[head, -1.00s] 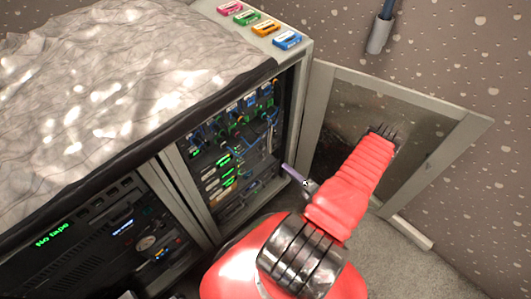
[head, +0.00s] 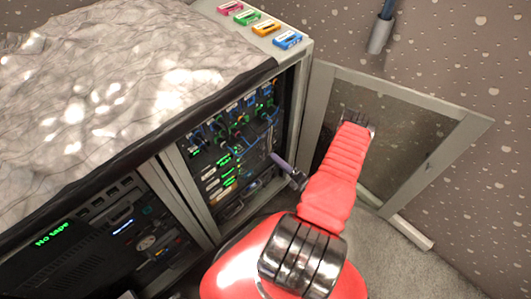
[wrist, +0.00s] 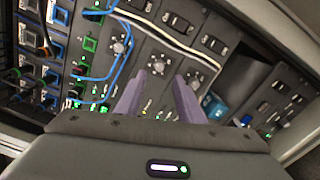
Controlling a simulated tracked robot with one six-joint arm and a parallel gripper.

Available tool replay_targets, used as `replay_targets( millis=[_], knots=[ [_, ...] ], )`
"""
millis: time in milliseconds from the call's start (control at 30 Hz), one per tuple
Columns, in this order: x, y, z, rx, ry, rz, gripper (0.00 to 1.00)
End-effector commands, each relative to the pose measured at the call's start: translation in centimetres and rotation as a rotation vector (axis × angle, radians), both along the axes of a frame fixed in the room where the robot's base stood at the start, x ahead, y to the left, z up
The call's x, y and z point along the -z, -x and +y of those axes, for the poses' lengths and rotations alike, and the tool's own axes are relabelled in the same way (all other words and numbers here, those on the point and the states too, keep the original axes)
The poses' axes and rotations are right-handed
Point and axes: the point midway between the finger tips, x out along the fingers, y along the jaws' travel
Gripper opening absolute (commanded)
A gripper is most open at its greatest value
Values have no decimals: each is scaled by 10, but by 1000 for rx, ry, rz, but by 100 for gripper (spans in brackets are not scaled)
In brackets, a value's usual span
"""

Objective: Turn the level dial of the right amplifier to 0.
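In the wrist view, several dark amplifier panels stand side by side, tilted in the picture. Three round dials show in a slanting row: a left dial (wrist: 119,46), a middle dial (wrist: 157,65) and a right dial (wrist: 193,79). Their settings are too small to read. My gripper (wrist: 160,80) is open and empty, its two purple-grey fingers apart. The fingertips appear just below the middle and right dials; I see no contact. In the head view, my gripper (head: 276,159) points at the open rack (head: 233,153), where the dials are too small to make out.
An open glass door (head: 400,130) stands right of the rack, close to my arm. Blue and white cables (wrist: 123,62) cross the panels near the dials. Colored cassettes (head: 266,28) lie on top. A "No tape" display (head: 54,235) glows at left.

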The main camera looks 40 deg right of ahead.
Motion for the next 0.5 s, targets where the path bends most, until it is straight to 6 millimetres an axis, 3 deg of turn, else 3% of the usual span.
replay_targets(
  millis=[500],
  knots=[
    [0,-60,2,-1,1,-1,35]
  ],
)
